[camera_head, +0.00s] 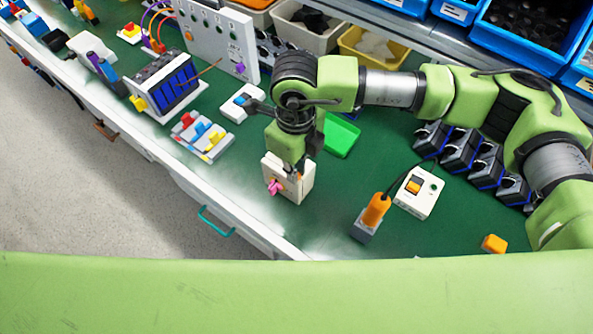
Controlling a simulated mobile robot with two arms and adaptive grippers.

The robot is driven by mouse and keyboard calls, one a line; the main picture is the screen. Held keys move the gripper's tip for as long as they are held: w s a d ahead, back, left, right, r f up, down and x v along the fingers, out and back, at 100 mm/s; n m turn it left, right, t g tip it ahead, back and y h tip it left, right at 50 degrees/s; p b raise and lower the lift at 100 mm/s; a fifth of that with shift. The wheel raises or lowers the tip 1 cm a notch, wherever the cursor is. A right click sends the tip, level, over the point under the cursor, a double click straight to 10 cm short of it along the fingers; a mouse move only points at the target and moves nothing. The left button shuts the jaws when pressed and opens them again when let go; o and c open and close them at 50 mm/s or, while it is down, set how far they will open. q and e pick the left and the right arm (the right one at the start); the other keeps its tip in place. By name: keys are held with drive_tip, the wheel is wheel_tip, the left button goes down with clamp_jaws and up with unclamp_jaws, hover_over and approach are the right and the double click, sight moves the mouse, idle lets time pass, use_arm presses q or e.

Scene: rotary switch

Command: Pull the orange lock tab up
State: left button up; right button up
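A white box (302,189) stands upright on the green bench top, with a pink knob (275,186) on its left-facing side. My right gripper (294,170) points down at the top of this box and covers part of it. A tiny orange spot (299,176) shows by the fingertips; it is too small to tell clearly whether it is the lock tab or whether the fingers touch it. The gap between the fingers is hidden. My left gripper is not in view.
A green tray (341,136) lies just behind the box. To the right are an orange-handled tool (375,210) on a grey block, a white switch box (415,207) and an orange block (494,243). A coloured switch panel (203,136) lies to the left. The bench's front edge is close.

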clamp_jaws()
drive_tip(key=shift+r, duration=0.45)
drive_tip(key=o, duration=0.7)
unclamp_jaws()
drive_tip(key=shift+o, duration=0.2)
drive_tip(key=shift+r, duration=0.1)
drive_tip(key=shift+r+p, duration=1.35)
drive_tip(key=shift+r, duration=1.6)
drive_tip(key=shift+f, duration=0.1)
